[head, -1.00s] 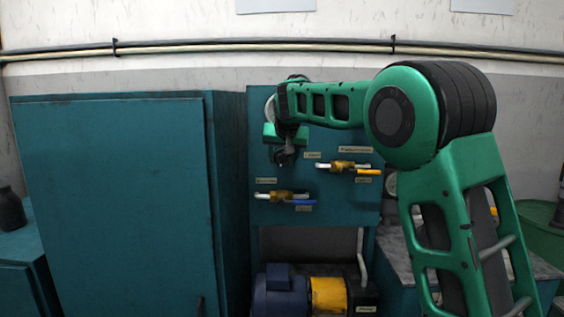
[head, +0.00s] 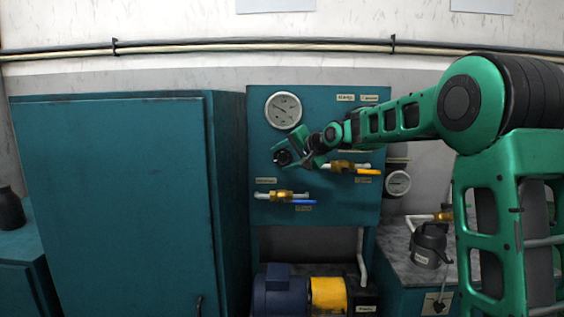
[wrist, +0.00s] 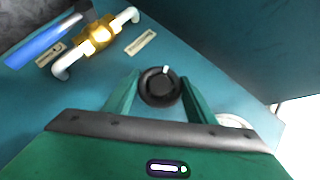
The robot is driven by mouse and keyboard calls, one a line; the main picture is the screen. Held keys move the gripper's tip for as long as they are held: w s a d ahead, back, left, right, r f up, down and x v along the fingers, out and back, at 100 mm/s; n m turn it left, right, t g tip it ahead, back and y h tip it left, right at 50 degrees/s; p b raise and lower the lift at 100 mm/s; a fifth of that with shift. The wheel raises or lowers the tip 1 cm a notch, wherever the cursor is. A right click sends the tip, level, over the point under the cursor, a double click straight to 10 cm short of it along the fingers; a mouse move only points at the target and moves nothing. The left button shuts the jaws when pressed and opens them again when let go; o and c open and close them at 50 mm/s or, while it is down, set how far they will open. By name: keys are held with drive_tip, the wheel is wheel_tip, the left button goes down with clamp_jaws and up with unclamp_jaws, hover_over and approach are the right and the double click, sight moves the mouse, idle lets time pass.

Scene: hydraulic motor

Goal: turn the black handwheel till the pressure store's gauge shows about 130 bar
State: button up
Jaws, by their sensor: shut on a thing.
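The black handwheel (wrist: 160,88) sits between the two green fingers of my gripper (wrist: 158,90) in the wrist view, with a white mark on its rim near the top. My gripper (head: 291,151) is shut on it. In the head view the handwheel (head: 282,157) shows at the blue panel's middle left, partly hidden by the fingers. A round white gauge (head: 283,110) sits above it on the panel; another white gauge (head: 398,183) is to the right, beyond the panel's edge. Their needles and labels are too small to read, so I cannot tell which is the pressure store's.
A brass valve with a yellow lever (head: 344,167) is just right of my gripper, and one with a blue lever (head: 288,197) is below. A tall teal cabinet (head: 110,200) stands left. A blue and yellow motor pump (head: 300,293) is underneath. A dark can (head: 428,245) stands right.

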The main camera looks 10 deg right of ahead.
drive_tip(key=m+t+y, duration=0.2)
drive_tip(key=m, duration=0.1)
drive_tip(key=shift+d+f+t+y, duration=0.2)
drive_tip(key=shift+f+t+y, duration=0.1)
drive_tip(key=shift+f+y, duration=0.1)
drive_tip(key=shift+a+m+t+y, duration=0.1)
drive_tip(key=shift+m+t+y, duration=0.5)
drive_tip(key=shift+m+t, duration=0.8)
drive_tip(key=shift+m, duration=0.3)
drive_tip(key=o, duration=1)
drive_tip(key=shift+o, duration=0.2)
drive_tip(key=shift+r, duration=0.1)
drive_tip(key=v, duration=1)
drive_tip(key=shift+s, duration=0.3)
